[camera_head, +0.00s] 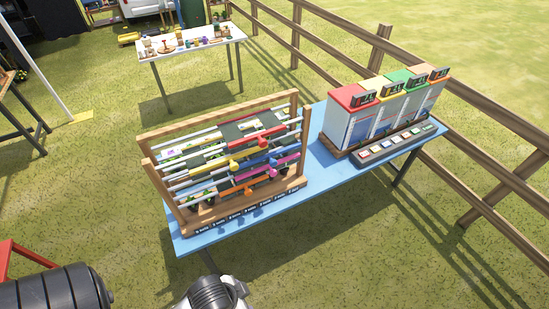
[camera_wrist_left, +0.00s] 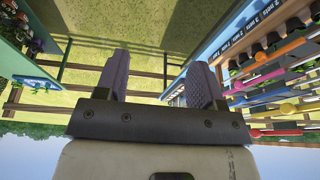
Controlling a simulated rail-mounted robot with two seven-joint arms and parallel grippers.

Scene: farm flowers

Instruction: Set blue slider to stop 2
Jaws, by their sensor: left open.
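The blue slider (camera_head: 262,160) is on a wooden-framed rack (camera_head: 149,176) of horizontal rods, between the yellow slider (camera_head: 235,166) and the magenta slider (camera_head: 284,161). A red slider (camera_head: 262,138) is above and an orange one (camera_head: 252,188) below. The blue slider also shows at the right of the upside-down left wrist view (camera_wrist_left: 266,96). My left gripper (camera_wrist_left: 160,78) is open, with nothing between its fingers and the rack to the right of them. Which stop blue is at is too small to read. My right gripper is not in view.
The rack stands on a blue table (camera_head: 318,180), with a row of small labels along its front. A box with several coloured lids (camera_head: 352,96) stands at the table's right end. A wooden fence (camera_head: 490,100) runs behind. A white table (camera_head: 190,50) is farther back.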

